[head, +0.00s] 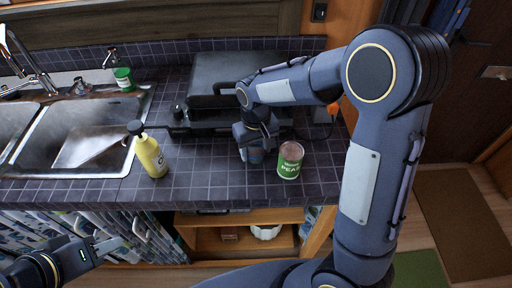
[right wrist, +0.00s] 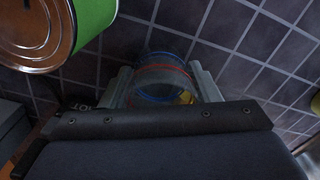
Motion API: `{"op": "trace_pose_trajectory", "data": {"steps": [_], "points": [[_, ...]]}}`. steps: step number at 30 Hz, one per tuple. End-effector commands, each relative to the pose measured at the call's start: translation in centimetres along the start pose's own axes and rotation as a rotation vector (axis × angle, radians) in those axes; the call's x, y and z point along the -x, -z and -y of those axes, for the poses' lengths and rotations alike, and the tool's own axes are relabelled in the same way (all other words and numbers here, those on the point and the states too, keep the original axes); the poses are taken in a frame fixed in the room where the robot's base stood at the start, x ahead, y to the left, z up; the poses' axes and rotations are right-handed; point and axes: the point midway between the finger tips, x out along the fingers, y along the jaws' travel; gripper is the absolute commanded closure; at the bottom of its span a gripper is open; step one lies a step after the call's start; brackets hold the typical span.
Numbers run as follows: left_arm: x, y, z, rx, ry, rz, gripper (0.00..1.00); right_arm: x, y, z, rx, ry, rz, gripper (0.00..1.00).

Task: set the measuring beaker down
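The measuring beaker (right wrist: 163,75) is clear, with blue and red bands, and sits between the two fingers of my right gripper (right wrist: 163,88) in the right wrist view. The fingers meet its sides. In the head view my right gripper (head: 253,156) is low over the tiled counter, left of the green can, and my arm and wrist hide most of the beaker. I cannot tell whether its base touches the tiles. My left gripper (head: 108,246) is empty, with its fingers apart, low at the left in front of the counter.
A green can of peas (head: 289,160) stands close to the right of my right gripper. A yellow bottle (head: 149,152) stands left on the tiled counter (head: 205,185). A dark stove-like appliance (head: 215,70) lies behind, and a metal sink (head: 85,130) is at left.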

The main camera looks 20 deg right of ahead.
Motion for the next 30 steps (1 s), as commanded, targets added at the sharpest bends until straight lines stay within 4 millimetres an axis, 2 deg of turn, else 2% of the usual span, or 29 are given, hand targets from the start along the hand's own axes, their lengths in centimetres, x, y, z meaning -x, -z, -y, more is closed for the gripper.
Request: {"op": "trace_pose_trajectory", "data": {"steps": [1, 3, 4, 11, 15, 17, 27, 30], "points": [[0.0, 0.0, 0.0, 0.0, 0.0, 0.0, 0.64, 0.0, 0.0, 0.0, 0.0, 0.0, 0.0, 0.37], [0.0, 0.0, 0.0, 0.0, 0.0, 0.0, 0.64, 0.0, 0.0, 0.0, 0.0, 0.0, 0.0, 0.28], [0.0, 0.0, 0.0, 0.0, 0.0, 0.0, 0.64, 0.0, 0.0, 0.0, 0.0, 0.0, 0.0, 0.27], [0.1, 0.0, 0.0, 0.0, 0.0, 0.0, 0.64, 0.1, 0.0, 0.0, 0.0, 0.0, 0.0, 0.27], [0.3, 0.1, -0.1, 0.0, 0.0, 0.0, 0.64, 0.9, 0.1, 0.0, 0.0, 0.0, -0.002, 0.27], [0.2, 0.1, -0.1, 0.0, 0.0, 0.0, 0.64, 1.7, 0.1, 0.0, 0.0, 0.001, -0.005, 0.27], [0.2, 0.1, -0.1, 0.0, 0.0, 0.0, 0.64, 8.9, 0.1, 0.0, 0.0, 0.001, -0.005, 0.27], [0.2, 0.1, -0.1, 0.0, 0.0, 0.0, 0.64, 10.5, 0.1, 0.0, 0.0, 0.001, -0.004, 0.27]]}}
